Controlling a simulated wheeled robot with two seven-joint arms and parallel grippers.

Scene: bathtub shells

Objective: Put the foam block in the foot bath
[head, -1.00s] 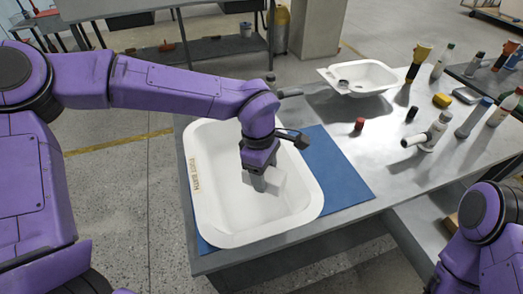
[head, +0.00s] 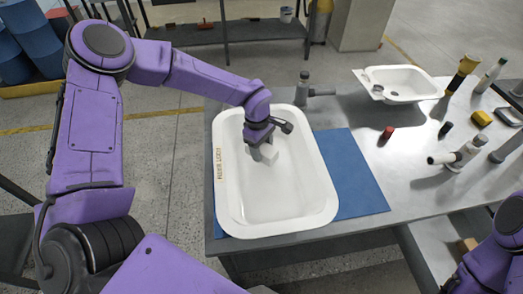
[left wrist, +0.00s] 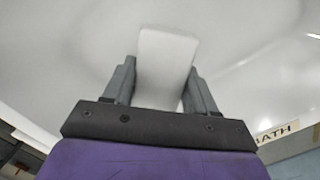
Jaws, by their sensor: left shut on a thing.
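The foot bath (head: 240,215) is a large white tub with lettering on its left rim, standing on a blue mat. My left gripper (head: 263,155) reaches down inside the tub's outline, toward its far half. It is shut on the white foam block (head: 270,152), partly hidden by the fingers. In the left wrist view the block (left wrist: 165,60) sits between the two grey fingers (left wrist: 158,88), with the tub's white surface around it. I cannot tell whether the block touches the tub floor. My right gripper is out of view; only part of that arm shows at lower right.
The blue mat (head: 358,180) shows bare right of the tub. A small white basin (head: 405,92), a red-capped item (head: 386,135), a yellow block (head: 481,117) and several bottles stand on the grey table to the right.

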